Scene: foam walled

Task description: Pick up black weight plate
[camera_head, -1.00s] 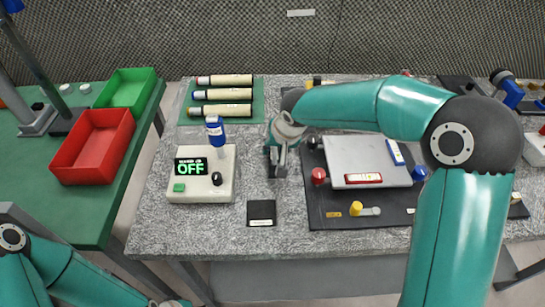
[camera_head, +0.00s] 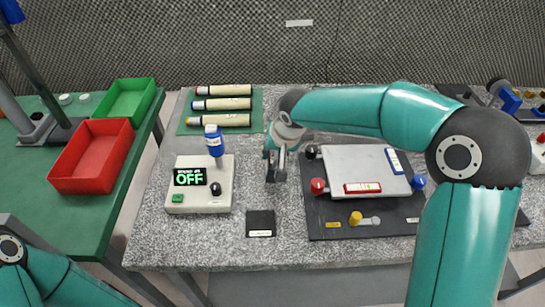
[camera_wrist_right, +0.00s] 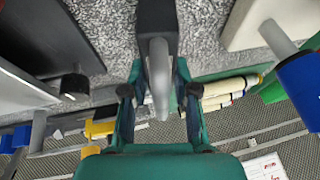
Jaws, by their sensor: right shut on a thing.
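My right gripper (camera_head: 275,172) is over the grey speckled table, between the white control box and the dark mat. It is shut on a dark piece with a grey rod-like grip, which looks like the black weight plate (camera_wrist_right: 157,22). In the right wrist view the grey grip runs between the two fingers of the gripper (camera_wrist_right: 158,100). In the head view the gripper mostly hides the piece, and I cannot tell whether it touches the table. My left gripper is out of view; only part of that arm shows at the lower left.
A labelled black square (camera_head: 260,223) lies in front of the gripper. The control box (camera_head: 224,200) reads OFF and stands left, with a blue-topped post (camera_head: 213,137). A grey plate (camera_head: 352,160) with coloured knobs is right. Several tubes lie on a green mat (camera_head: 257,124) behind.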

